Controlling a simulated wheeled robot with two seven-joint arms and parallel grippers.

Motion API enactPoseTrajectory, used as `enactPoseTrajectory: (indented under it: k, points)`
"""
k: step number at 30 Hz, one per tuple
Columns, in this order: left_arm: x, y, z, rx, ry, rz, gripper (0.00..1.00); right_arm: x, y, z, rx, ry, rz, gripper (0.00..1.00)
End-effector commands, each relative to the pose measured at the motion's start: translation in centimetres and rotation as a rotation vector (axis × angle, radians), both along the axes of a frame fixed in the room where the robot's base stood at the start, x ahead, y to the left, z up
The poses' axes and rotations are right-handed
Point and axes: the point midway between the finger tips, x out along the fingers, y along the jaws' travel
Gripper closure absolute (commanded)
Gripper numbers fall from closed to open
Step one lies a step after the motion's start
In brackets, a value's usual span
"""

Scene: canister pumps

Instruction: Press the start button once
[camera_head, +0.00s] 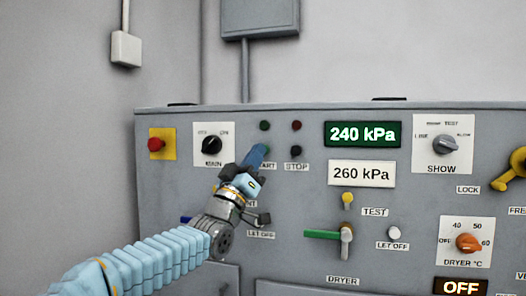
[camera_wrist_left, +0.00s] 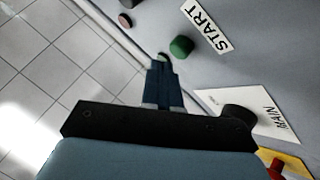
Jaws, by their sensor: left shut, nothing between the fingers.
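The start button is a green round button (camera_wrist_left: 181,46) beside the START label (camera_wrist_left: 207,27) in the left wrist view. In the head view my left gripper (camera_head: 259,153) covers the button and part of its label. The gripper is shut and empty, with its blue fingers toward the panel. My right gripper is not in view.
The grey panel (camera_head: 290,205) holds a dark STOP button (camera_head: 296,150) to the right, a MAIN knob (camera_head: 211,146) and a red button on a yellow plate (camera_head: 155,144) to the left. A green-handled lever (camera_head: 322,234) sits lower down.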

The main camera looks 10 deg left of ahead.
Motion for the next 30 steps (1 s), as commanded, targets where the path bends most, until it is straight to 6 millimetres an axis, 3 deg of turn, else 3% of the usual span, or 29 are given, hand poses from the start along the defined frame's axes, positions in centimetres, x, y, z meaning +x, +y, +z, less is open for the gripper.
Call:
enactPoseTrajectory:
  k: [30]
  points:
    - [0.99, -0.03, 0.06, 0.000, 0.000, 0.000, 1.00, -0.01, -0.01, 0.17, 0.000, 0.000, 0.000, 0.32]
